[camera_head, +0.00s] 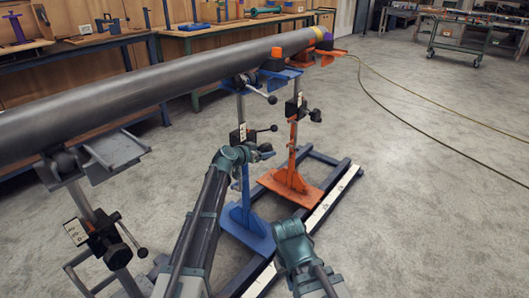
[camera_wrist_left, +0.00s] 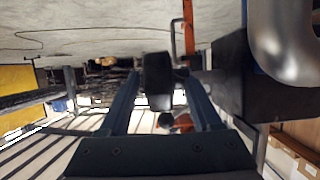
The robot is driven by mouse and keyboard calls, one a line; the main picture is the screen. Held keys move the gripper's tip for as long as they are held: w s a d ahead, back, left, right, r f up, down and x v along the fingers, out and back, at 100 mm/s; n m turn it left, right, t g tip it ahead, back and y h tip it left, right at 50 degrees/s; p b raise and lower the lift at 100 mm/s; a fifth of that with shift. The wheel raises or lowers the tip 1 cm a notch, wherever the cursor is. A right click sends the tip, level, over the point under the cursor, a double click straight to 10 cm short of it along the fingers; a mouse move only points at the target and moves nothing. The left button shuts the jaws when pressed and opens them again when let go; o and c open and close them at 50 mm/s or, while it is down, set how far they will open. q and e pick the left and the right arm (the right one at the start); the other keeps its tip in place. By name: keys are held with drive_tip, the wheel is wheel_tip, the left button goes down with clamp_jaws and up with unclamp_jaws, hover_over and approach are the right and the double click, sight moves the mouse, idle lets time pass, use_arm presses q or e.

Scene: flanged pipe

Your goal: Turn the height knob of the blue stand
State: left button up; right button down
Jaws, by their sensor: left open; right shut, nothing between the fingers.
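The blue stand (camera_head: 246,190) holds up the long grey pipe (camera_head: 150,88) near the pipe's far end. On its post is a black clamp block (camera_head: 238,135) with a lever. My left gripper (camera_head: 257,153) is at this block, and its arm partly hides the post. In the left wrist view, the black height knob (camera_wrist_left: 157,78) lies between the two open fingers of my left gripper (camera_wrist_left: 161,90). I cannot tell whether either finger touches it. My right gripper (camera_head: 288,226) is shut and empty, low beside the blue stand's base; its fingertips are hard to make out.
An orange stand (camera_head: 293,150) is just right of the blue one, under the pipe's coloured end. A grey stand (camera_head: 105,235) holds the near part. A dark base frame with a pale rail (camera_head: 322,210) runs underneath. Open floor lies to the right.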

use_arm(q)
drive_tip(key=p+v, duration=0.5)
drive_tip(key=v, duration=0.8)
drive_tip(key=shift+s+a+r, duration=0.15)
drive_tip(key=shift+s+r, duration=0.05)
drive_tip(key=shift+s, duration=0.1)
